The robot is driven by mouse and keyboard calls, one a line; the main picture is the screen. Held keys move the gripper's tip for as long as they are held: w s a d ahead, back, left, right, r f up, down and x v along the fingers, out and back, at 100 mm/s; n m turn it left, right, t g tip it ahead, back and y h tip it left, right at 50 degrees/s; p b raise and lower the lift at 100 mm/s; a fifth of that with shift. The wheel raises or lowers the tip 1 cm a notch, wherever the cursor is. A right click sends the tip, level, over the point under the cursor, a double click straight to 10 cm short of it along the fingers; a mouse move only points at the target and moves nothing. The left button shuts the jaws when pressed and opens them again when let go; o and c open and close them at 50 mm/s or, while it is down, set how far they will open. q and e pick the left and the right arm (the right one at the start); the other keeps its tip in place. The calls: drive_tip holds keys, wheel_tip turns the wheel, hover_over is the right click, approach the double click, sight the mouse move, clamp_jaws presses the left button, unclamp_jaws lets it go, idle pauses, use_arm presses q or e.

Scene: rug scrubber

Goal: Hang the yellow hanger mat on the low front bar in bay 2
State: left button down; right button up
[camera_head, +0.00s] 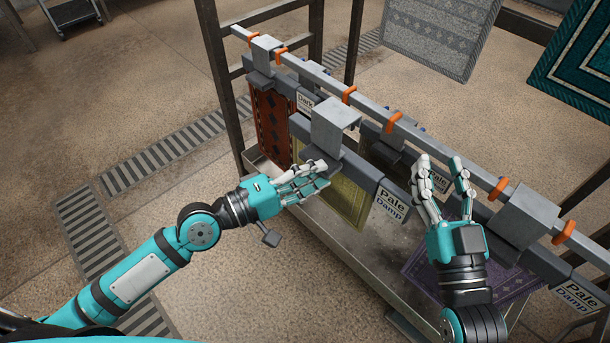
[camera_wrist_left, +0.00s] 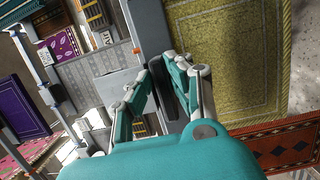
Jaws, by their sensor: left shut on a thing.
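The yellow hanger mat (camera_head: 345,203) hangs upright below a grey hook-shaped hanger (camera_head: 336,116) at the front bar (camera_head: 364,176). It also fills the upper right of the left wrist view (camera_wrist_left: 232,62). My left gripper (camera_head: 322,170) is shut on the lower part of this hanger, just above the mat. The hook appears to overlap the front bar; I cannot tell whether it rests on it. My right gripper (camera_head: 440,163) is open and empty, fingers up, in front of the bar to the right.
A red patterned mat (camera_head: 270,125) hangs to the left, a purple mat (camera_head: 480,284) to the right. A higher rail (camera_head: 325,77) with orange clips runs behind. "Pale Damp" labels (camera_head: 391,206) mark the bar. A metal tray (camera_head: 375,268) lies below.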

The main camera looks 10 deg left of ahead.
sight(326, 162)
use_arm(q)
drive_tip(key=shift+w+d+r+p, duration=0.1)
drive_tip(key=shift+w+d+p, duration=0.05)
drive_tip(key=shift+w+d, duration=0.45)
drive_tip(key=shift+w+d+r+p, duration=0.15)
drive_tip(key=shift+w+d, duration=0.25)
drive_tip(key=shift+w, duration=0.4)
drive_tip(key=shift+w+d+f, duration=0.15)
drive_tip(key=shift+w+d, duration=0.65)
drive_tip(key=shift+w, duration=0.3)
drive_tip(key=shift+w+d, duration=0.75)
drive_tip(key=shift+w, duration=0.3)
drive_tip(key=shift+w+d+f+b, duration=0.3)
drive_tip(key=shift+w+f+b, duration=0.1)
drive_tip(key=shift+f+b, duration=0.25)
drive_tip(key=shift+w+d+f+b, duration=0.25)
drive_tip(key=shift+w+f+b, duration=0.1)
drive_tip(key=shift+f+b, duration=0.25)
use_arm(e)
drive_tip(key=s+r+t+y, duration=0.1)
drive_tip(key=s+r+t, duration=0.2)
drive_tip(key=r, duration=0.3)
drive_tip(key=shift+s+r+t+y, duration=0.15)
drive_tip(key=shift+s+t+y, duration=0.15)
drive_tip(key=shift+t, duration=0.5)
